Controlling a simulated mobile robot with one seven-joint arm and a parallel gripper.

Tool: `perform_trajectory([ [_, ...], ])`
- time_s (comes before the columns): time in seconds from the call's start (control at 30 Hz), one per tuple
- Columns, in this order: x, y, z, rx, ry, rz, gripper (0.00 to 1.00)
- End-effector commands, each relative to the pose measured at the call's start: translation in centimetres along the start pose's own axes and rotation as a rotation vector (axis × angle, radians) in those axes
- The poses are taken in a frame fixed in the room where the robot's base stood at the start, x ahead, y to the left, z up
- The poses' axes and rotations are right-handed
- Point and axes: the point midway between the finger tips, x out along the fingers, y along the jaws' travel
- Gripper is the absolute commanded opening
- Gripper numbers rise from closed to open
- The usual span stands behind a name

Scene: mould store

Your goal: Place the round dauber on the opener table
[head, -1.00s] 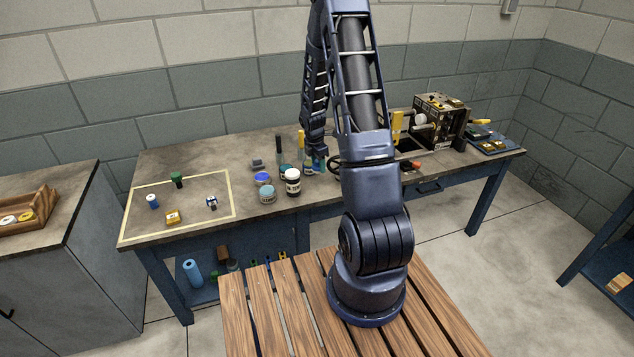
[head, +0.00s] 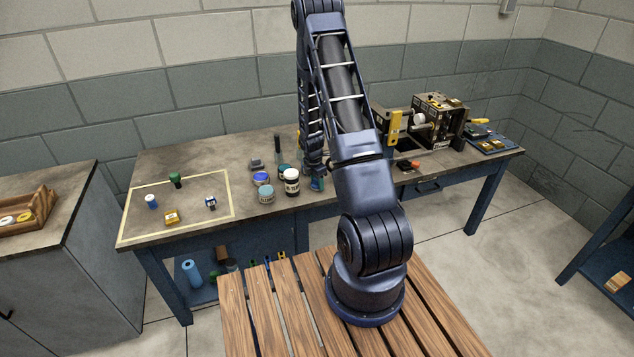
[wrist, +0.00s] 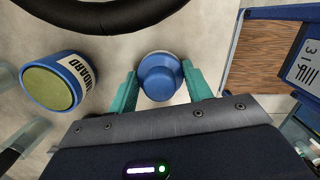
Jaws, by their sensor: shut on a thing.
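The round dauber (wrist: 160,78), a small blue round piece with a paler rim, sits between the two teal fingers of my gripper (wrist: 161,90) in the wrist view. The gripper is shut on it. In the head view my gripper (head: 316,182) is low over the long workbench (head: 215,155), just right of a white jar with a dark label; the dauber is hard to make out there. I cannot tell from the frames which surface is the opener table; the long workbench carries a boxy machine (head: 436,120) at its right end.
Jars (head: 291,181) and bottles crowd left of my gripper; a labelled jar with a green top (wrist: 58,82) is close in the wrist view. A taped rectangle (head: 188,198) holds several small items. A grey cabinet (head: 60,260) bears a wooden tray (head: 33,213).

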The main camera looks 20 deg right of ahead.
Motion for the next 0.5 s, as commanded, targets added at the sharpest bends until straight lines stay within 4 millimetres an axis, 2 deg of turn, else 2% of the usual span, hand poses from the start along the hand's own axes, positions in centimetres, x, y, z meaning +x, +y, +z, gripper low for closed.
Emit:
perform_trajectory([
  [0.23, 0.30, -0.01, -0.04, -0.001, 0.000, 0.000, 0.27],
  [0.27, 0.25, 0.00, -0.03, -0.001, 0.000, 0.000, 0.56],
  [0.33, 0.24, 0.00, -0.03, -0.001, 0.000, 0.000, 0.69],
  [0.5, 0.24, -0.01, -0.03, -0.001, 0.000, 0.000, 0.71],
])
